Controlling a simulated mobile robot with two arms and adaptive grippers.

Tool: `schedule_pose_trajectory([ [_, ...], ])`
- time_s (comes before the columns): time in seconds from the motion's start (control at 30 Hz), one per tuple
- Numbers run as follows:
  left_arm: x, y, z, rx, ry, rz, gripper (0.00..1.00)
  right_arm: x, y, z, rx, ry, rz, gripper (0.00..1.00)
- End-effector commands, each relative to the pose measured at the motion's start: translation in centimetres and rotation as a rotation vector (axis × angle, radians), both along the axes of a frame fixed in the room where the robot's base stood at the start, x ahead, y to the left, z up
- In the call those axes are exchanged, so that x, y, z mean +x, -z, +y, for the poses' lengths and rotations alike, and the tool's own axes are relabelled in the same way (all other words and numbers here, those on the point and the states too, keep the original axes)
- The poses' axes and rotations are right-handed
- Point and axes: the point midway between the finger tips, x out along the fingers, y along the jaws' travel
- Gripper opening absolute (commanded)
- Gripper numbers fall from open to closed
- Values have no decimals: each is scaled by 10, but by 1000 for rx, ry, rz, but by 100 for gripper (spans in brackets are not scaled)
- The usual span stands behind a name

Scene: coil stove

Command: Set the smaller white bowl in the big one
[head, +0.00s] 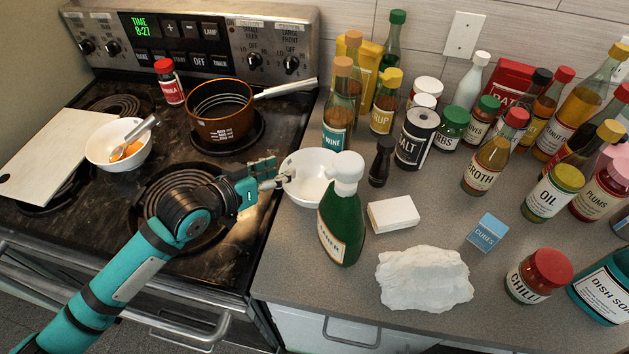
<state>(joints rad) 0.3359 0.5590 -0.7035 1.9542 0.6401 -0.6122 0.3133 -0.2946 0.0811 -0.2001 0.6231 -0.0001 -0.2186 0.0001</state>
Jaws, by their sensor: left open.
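One white bowl (309,179) stands on the counter just right of the stove, partly hidden by a green bottle. Another white bowl (98,157) stands on the left part of the stove, with a spoon (142,128) and something orange (128,149) in it. It looks slightly wider than the counter bowl, but I cannot be sure which is bigger. My left gripper (283,176) is open at the left rim of the counter bowl. I cannot tell whether a finger touches the rim. My right gripper is not in view.
A green bottle with a white cap (342,215) stands close in front of the counter bowl. A brown pot (220,112) sits on a rear burner, its handle pointing right. A pale board (50,160) lies left of the stove bowl. Several bottles and jars crowd the counter's back and right.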

Motion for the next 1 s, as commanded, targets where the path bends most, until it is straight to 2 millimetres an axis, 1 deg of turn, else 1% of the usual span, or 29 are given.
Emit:
schedule_pose_trajectory([
  [0.2, 23, 11, -24, -2, 0, 1, 40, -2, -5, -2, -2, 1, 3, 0],
  [0.3, 30, 16, -32, -1, 0, 1, 40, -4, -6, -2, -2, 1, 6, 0],
  [0.43, 34, 19, -36, 0, 1, 0, 40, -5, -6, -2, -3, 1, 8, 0],
  [0.6, 34, 19, -36, 0, 1, 0, 40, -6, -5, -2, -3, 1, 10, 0],
  [0.63, 34, 19, -36, 0, 1, 0, 39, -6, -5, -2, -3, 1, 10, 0],
  [0.93, 34, 19, -36, 0, 0, 0, 0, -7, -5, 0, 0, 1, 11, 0],
  [1.0, 34, 19, -36, 0, 0, 0, 0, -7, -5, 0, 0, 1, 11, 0],
])
